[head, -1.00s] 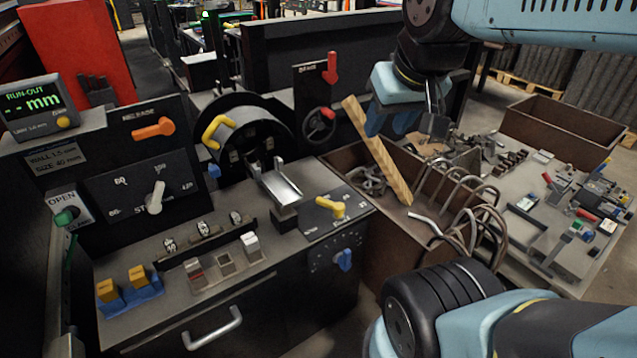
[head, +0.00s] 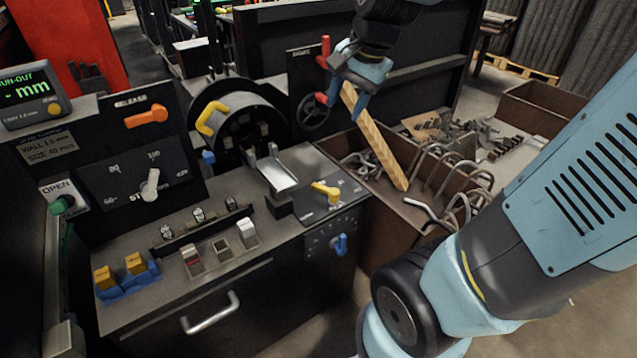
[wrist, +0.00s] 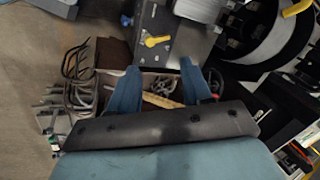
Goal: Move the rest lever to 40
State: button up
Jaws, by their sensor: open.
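A yellow lever (head: 326,192) sits on a small dark plate with marks on the bench top, right of a metal V-shaped cradle (head: 274,171). I take it as the rest lever; its marks are too small to read. The lever also shows in the wrist view (wrist: 157,41), beyond the fingertips. My gripper (head: 347,100) is open and empty, above and behind the lever, over the scrap bin's back edge. In the wrist view my gripper (wrist: 159,68) has its two blue fingers spread apart with nothing held.
A wooden bar (head: 374,140) leans up out of the brown bin (head: 390,235), close under my gripper. A red lever (head: 324,50) and handwheel (head: 314,113) stand beside it. A blue knob (head: 340,244) is on the bench front.

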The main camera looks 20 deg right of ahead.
jog(key=w+f+m+g, duration=0.2)
jog(key=w+f+m, duration=0.7)
jog(key=w+f, duration=0.1)
jog(key=m+g+h, duration=0.1)
jog(key=m+h, duration=0.1)
jog(key=m, duration=0.7)
send_over(320, 186)
notch_tip(320, 186, down, 13)
notch_tip(320, 186, down, 13)
jog(key=shift+r, duration=0.1)
grip_shut()
